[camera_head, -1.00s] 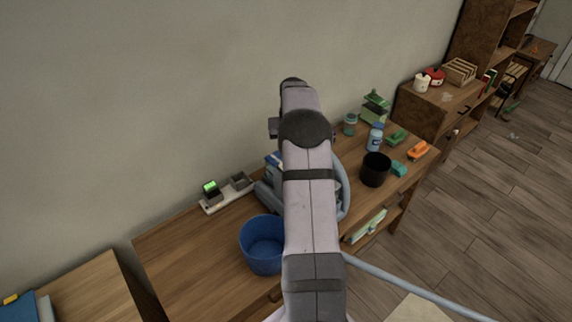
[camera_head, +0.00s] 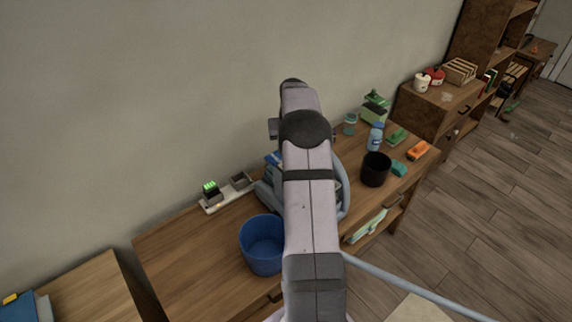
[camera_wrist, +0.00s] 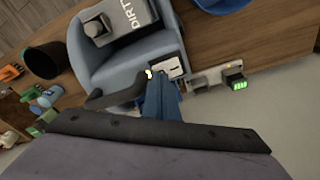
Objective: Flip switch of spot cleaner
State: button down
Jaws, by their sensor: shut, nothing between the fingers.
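The spot cleaner is a blue-grey machine (camera_head: 268,197) on the wooden bench, largely hidden behind my arm in the head view. In the wrist view its body (camera_wrist: 125,60) fills the upper middle, with a grey tank marked "DIRT". A small pale panel (camera_wrist: 173,67) sits on its side, with a small yellowish spot beside it. I cannot clearly make out the switch or its position. My gripper (camera_wrist: 160,78) is shut and empty, its blue fingertips close to the panel. Contact cannot be told. The head view hides the fingers behind my arm.
A blue bucket (camera_head: 262,245) stands in front of the cleaner. A power strip with a green-lit charger (camera_head: 210,190) lies along the wall to the left. A black pot (camera_head: 375,170), bottle (camera_head: 375,137) and brushes stand right. Bare bench (camera_head: 190,260) lies left of the bucket.

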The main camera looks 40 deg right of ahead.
jog(key=shift+f, duration=0.45)
jog(key=shift+r, duration=0.15)
jog(key=shift+r+p, duration=1.6)
jog(key=shift+r, duration=0.65)
jog(key=shift+r+p, duration=0.3)
jog(key=shift+r, duration=0.9)
